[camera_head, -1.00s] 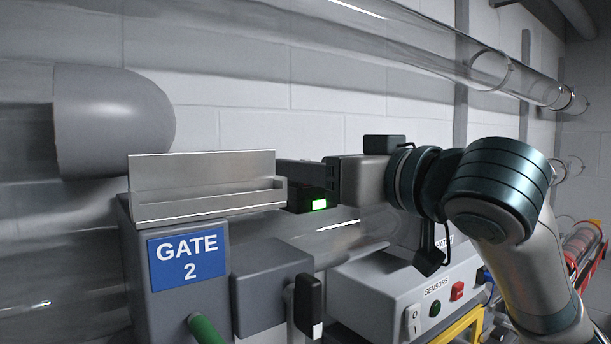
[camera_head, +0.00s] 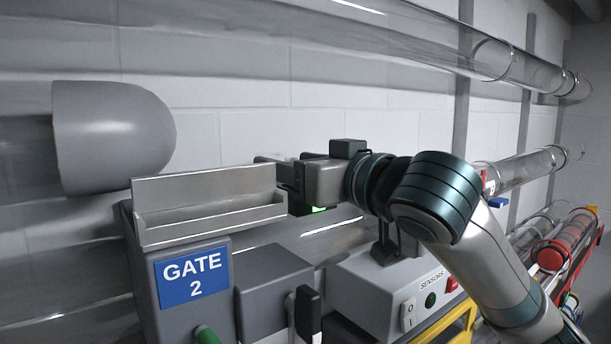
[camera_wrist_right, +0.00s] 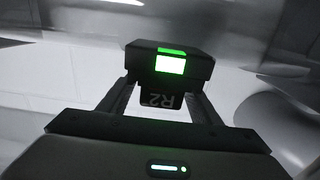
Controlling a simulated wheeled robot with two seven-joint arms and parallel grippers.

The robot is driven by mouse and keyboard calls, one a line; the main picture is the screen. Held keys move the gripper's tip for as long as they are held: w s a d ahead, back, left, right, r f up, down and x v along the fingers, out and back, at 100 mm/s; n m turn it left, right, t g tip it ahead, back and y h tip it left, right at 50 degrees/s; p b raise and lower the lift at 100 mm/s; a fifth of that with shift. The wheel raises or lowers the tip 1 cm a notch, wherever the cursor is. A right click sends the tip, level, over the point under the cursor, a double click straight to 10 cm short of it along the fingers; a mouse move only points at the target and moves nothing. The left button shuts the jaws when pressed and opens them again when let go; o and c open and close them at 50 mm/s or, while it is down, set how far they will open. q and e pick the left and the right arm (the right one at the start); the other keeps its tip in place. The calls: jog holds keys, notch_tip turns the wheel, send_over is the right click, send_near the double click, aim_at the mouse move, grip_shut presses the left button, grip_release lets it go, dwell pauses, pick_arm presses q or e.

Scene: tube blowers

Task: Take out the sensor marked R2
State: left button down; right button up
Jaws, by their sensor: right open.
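The sensor (camera_wrist_right: 185,55) marked R2 is a small dark block with a lit green light, in the middle of the right wrist view. Its lettering shows between the fingers of my right gripper (camera_wrist_right: 158,97), which is open, with one finger on each side. I cannot tell whether the fingers touch it. In the head view, my right gripper (camera_head: 280,174) is just right of the Gate 2 tray. The sensor is mostly hidden there; only its green glow (camera_head: 317,209) shows below the gripper. My left gripper is not in view.
An open grey metal tray (camera_head: 210,217) tops the Gate 2 box (camera_head: 192,277). A clear tube (camera_head: 400,35) runs above along the wall. The white SENSORS box (camera_head: 375,290), with a switch and buttons, stands below my right arm. A grey rounded tube end (camera_head: 112,135) is at the left.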

jog(key=c, duration=1.1)
jog(key=shift+c, duration=0.2)
jog(key=shift+r, duration=0.1)
jog(key=shift+r+b, duration=0.65)
jog(key=shift+b, duration=0.05)
notch_tip(320, 180, up, 2)
jog(key=shift+b, duration=0.7)
jog(key=d+r+b, duration=0.5)
jog(key=d+r, duration=0.2)
jog(key=d, duration=0.4)
jog(key=shift+d+r, duration=0.3)
jog(key=shift+d, duration=0.1)
